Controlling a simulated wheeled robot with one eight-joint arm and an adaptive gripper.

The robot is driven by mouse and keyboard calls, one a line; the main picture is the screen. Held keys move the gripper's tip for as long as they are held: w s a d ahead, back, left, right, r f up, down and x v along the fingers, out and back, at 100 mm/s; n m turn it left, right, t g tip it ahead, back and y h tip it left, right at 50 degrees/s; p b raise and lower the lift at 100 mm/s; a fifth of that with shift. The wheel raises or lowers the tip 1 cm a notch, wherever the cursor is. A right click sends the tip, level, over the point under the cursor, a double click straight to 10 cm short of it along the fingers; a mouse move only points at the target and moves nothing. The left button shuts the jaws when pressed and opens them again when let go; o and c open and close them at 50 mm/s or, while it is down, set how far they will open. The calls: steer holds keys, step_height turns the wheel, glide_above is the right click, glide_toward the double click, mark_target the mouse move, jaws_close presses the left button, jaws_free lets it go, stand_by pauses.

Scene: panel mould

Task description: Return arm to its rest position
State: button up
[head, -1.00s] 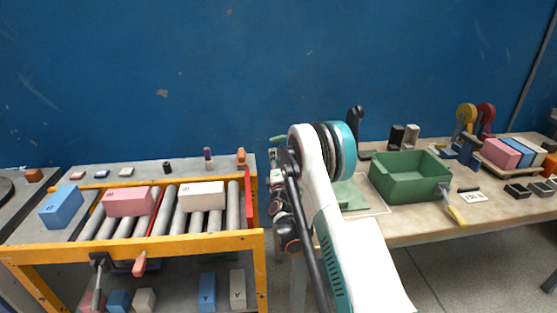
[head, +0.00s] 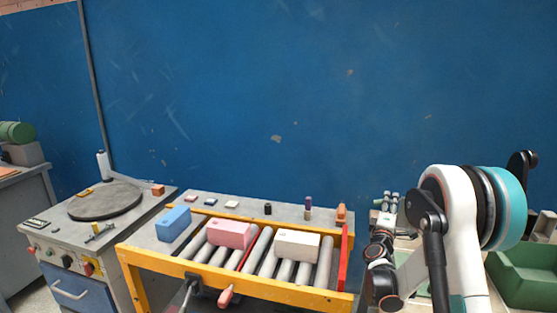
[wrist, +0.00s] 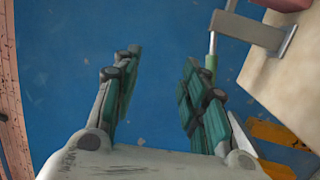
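My gripper (wrist: 160,95) shows in the wrist view with its two green-padded fingers spread apart and nothing between them. Blue fills the space beyond the fingers. In the head view my white and teal arm stands at the right, in front of the bench with the green bin (head: 525,275). I cannot make out the fingertips in the head view.
A yellow-framed roller conveyor (head: 240,283) carries blue (head: 174,224), pink (head: 231,234) and white (head: 297,246) blocks. Left of it stands a grey cabinet with a dark turntable (head: 105,201). The blue wall (head: 300,100) behind is clear.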

steer(key=s+a+r+m+g, duration=0.1)
steer(key=s+r+m+g, duration=0.2)
steer(key=s+r+m, duration=0.45)
steer(key=s+r+m+g, duration=0.25)
steer(key=s+r, duration=0.25)
steer(key=s, duration=0.5)
steer(key=s+a+f+g+y, duration=0.1)
steer(key=s+a+f+y, duration=0.2)
steer(key=s+a, duration=0.3)
steer(key=s+a+f+m+g+y, duration=0.1)
steer(key=s+a, duration=0.5)
steer(key=s, duration=0.7)
steer(key=s+a+f+m+g+y, duration=0.1)
steer(key=s+a+f+g+y, duration=0.2)
steer(key=s, duration=0.7)
steer(key=a+f+y, duration=0.2)
steer(key=a, duration=0.1)
steer(key=shift+s+a+f, duration=0.15)
steer(key=shift+s+a, duration=0.1)
steer(key=shift+a, duration=0.05)
